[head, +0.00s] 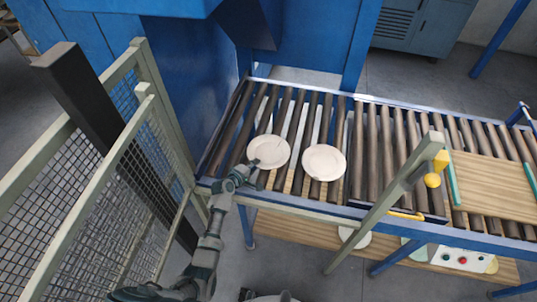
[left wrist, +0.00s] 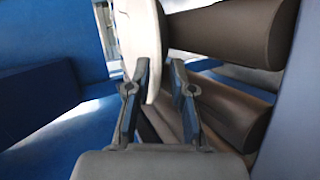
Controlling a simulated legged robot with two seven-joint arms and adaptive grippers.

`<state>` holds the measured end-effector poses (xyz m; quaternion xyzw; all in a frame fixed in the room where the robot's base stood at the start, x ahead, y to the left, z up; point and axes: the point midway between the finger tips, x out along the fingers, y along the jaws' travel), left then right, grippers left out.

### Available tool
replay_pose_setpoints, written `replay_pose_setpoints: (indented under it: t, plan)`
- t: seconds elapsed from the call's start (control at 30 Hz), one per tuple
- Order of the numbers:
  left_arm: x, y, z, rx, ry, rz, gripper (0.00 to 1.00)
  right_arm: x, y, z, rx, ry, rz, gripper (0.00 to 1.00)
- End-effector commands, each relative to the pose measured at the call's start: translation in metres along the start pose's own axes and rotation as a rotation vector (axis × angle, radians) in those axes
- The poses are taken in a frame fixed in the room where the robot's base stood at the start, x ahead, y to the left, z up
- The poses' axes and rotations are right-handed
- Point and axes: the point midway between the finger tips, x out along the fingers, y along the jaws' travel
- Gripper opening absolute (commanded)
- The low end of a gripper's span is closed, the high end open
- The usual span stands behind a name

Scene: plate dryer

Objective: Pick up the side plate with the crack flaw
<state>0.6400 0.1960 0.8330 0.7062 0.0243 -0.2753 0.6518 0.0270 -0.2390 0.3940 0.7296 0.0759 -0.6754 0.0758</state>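Two pale round plates lie on the roller conveyor (head: 375,150), the left plate (head: 269,150) and the right plate (head: 324,162). A faint mark shows on the left plate, but I cannot tell for sure that it is a crack. My left gripper (head: 250,170) is at the near-left rim of the left plate. In the left wrist view, the plate's rim (left wrist: 152,55) stands between the fingers of my left gripper (left wrist: 158,75). The fingers are apart, with a gap between the plate and the right finger. My right gripper is not in view.
A mesh fence (head: 120,165) stands left of my left arm. A pale slanted post (head: 385,205) with a yellow fitting crosses the conveyor on the right. A wooden board (head: 490,185) lies on the rollers beyond it. A blue machine (head: 200,90) stands behind.

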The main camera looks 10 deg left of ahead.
Motion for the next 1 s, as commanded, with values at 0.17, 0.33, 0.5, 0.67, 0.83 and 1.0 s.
replay_pose_setpoints:
  t: [0.17,0.33,0.5,0.67,0.83,1.0]
  plan:
    - [0.000,0.001,0.000,0.000,0.000,0.001,0.22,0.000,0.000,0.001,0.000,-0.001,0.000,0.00]
    - [0.000,0.000,0.000,0.000,0.000,0.000,0.00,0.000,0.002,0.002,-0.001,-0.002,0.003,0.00]
    - [0.000,0.002,0.000,0.000,0.001,0.003,0.00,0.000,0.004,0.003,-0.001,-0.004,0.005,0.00]
    - [0.000,0.002,0.000,0.000,0.001,0.002,0.00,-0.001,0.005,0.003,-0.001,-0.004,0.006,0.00]
    - [-0.007,0.019,0.000,0.001,0.001,0.006,0.00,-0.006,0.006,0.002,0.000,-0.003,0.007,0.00]
    - [-0.024,0.053,0.000,0.001,0.002,0.009,0.00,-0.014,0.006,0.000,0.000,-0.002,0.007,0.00]
